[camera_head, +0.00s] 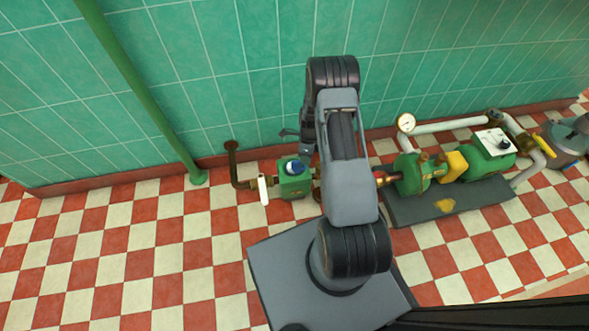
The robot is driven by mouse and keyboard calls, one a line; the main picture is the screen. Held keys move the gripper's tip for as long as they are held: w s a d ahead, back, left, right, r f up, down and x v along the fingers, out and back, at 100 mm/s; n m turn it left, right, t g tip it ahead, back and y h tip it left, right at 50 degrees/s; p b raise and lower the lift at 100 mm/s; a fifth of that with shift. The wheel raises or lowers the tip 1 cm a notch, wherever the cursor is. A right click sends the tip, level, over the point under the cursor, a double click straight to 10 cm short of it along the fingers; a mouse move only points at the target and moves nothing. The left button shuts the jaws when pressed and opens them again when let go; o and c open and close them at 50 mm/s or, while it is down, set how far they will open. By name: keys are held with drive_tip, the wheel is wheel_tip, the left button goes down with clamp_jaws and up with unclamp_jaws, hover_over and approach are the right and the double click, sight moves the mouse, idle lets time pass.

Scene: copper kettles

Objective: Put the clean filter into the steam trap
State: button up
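A small green box-shaped fitting (296,187) sits low on the pipe at the wall, left of my arm. It may be the steam trap, but I cannot tell for sure. A round dark-blue and white part (294,167) is on its top. My arm hides what lies just right of it. My gripper (288,132) seems to be the small dark end at the left of my wrist, above and behind the green fitting in the picture. It is too small to tell whether it is open or holds something. I cannot make out a clean filter.
A brown pipe (234,167) with a white handle (263,190) stands left of the fitting. A green pump (412,174) on a dark base (480,203) with a gauge (406,122) is on the right. A green pole (150,95) slants at left. Checkered floor (130,250) is clear at left.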

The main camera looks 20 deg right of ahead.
sight(305, 167)
drive_tip(key=shift+b+x, duration=1.55)
drive_tip(key=shift+x, duration=1.35)
drive_tip(key=shift+c, duration=0.3)
clamp_jaws()
